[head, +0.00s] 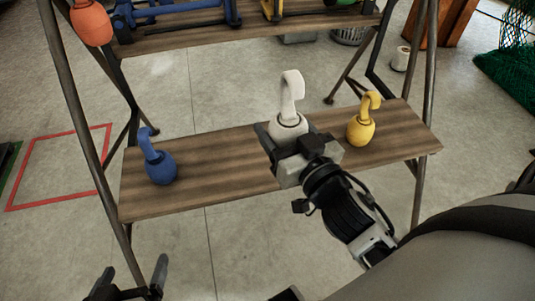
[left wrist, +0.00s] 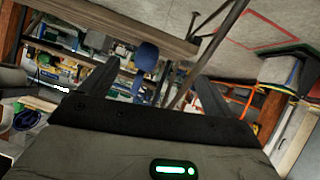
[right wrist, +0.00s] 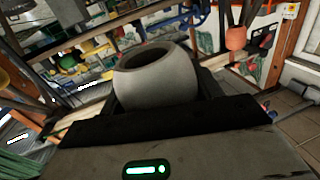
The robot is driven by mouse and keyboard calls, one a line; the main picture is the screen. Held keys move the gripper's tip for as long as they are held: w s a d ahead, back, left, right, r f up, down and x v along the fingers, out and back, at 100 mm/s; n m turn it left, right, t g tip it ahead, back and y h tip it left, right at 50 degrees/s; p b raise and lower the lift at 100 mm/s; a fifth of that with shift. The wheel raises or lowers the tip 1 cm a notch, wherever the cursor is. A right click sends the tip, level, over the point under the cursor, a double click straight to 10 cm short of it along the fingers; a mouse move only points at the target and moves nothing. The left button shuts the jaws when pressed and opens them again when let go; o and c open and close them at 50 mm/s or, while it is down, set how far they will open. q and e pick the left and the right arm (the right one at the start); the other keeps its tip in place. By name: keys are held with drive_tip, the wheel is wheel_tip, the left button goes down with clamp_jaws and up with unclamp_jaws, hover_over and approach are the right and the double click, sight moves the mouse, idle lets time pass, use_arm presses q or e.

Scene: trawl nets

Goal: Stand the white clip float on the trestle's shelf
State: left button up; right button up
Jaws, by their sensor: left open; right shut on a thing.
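The white clip float (head: 291,92) has a round body and a hook that points up. My right gripper (head: 287,140) is shut around its body and holds it upright over the trestle's shelf (head: 235,172), between the blue and yellow floats. I cannot tell whether its base touches the shelf. In the right wrist view the float's pale round body (right wrist: 158,78) sits between the fingers, a dark opening in its end. My left gripper (head: 132,277) is open and empty, low in front of the shelf's left end; its spread fingers show in the left wrist view (left wrist: 150,88).
A blue clip float (head: 160,168) stands at the shelf's left end and a yellow one (head: 361,129) to the right. An orange float (head: 91,23) hangs at upper left. The upper board (head: 200,38) holds blue and yellow things. Bare shelf lies between the blue float and my right gripper.

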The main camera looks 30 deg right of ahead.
drive_tip(key=s+d+f+b, duration=0.4)
drive_tip(key=d+f+b, duration=0.4)
drive_tip(key=f+b, duration=0.25)
drive_tip(key=w+f+b, duration=0.1)
drive_tip(key=w, duration=0.2)
drive_tip(key=w+f+b, duration=0.1)
drive_tip(key=w, duration=0.3)
drive_tip(key=w+f+b, duration=0.1)
drive_tip(key=w+f, duration=0.1)
drive_tip(key=w, duration=0.1)
drive_tip(key=shift+w+f, duration=0.1)
drive_tip(key=shift+w, duration=0.25)
drive_tip(key=w+f+b, duration=0.2)
drive_tip(key=w, duration=0.1)
drive_tip(key=shift+w+d+f, duration=0.1)
drive_tip(key=shift+f, duration=0.1)
drive_tip(key=shift+w, duration=0.1)
drive_tip(key=shift+f, duration=0.15)
drive_tip(key=o, duration=1)
use_arm(q)
drive_tip(key=w+d+f+t+h, duration=0.1)
drive_tip(key=d+f+t+h, duration=0.1)
drive_tip(key=f, duration=0.4)
drive_tip(key=d+h, duration=0.1)
drive_tip(key=d, duration=0.1)
drive_tip(key=shift+w+d+f+h, duration=0.2)
drive_tip(key=shift+w+d+h, duration=0.1)
drive_tip(key=shift+d, duration=0.1)
